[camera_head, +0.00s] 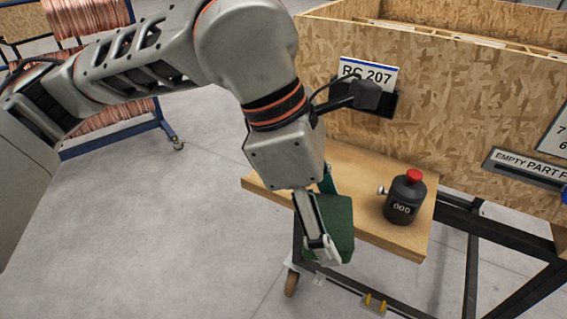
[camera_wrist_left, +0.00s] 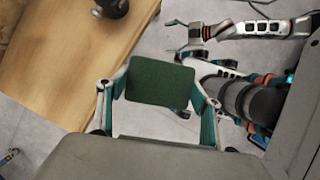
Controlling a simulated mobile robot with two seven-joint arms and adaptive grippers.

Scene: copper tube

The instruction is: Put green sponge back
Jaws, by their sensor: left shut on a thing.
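The green sponge (camera_head: 338,222) is a dark green block held between the fingers of my left gripper (camera_head: 322,225). In the head view it hangs at the front edge of the wooden shelf (camera_head: 355,165), partly hidden by a finger; I cannot tell whether it touches the shelf. In the left wrist view the sponge (camera_wrist_left: 160,83) sits between the two fingertips of my left gripper (camera_wrist_left: 160,88), out past the shelf's edge. My right gripper (camera_wrist_left: 190,32) appears in the left wrist view, small and far off; its fingers are unclear.
A black bottle with a red cap (camera_head: 405,197) stands on the right part of the shelf. Behind it is a chipboard crate (camera_head: 440,110) with a "RC 207" label (camera_head: 368,74). A rack of copper tubes (camera_head: 100,20) stands at the back left. The floor at left is clear.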

